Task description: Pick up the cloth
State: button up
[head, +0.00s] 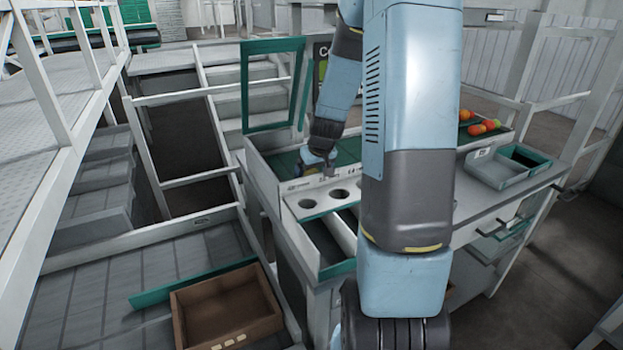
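I cannot make out a cloth in the head view; my arm hides part of the workbench. My gripper (318,165) is small and far off, pointing down over the left part of the bench, just behind a light panel with round holes (330,197). Its fingers are too small and dark to show whether they are open or shut, or whether anything is between them.
The workbench (483,207) carries red and orange tomatoes (477,128) and a grey-green tray (508,168) at right. A green frame (272,84) stands upright behind my gripper. A brown crate (227,308) sits lower left. Railings (185,95) and steps flank the left.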

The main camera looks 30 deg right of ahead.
jog(key=shift+c, duration=0.2)
jog(key=c, duration=1.1)
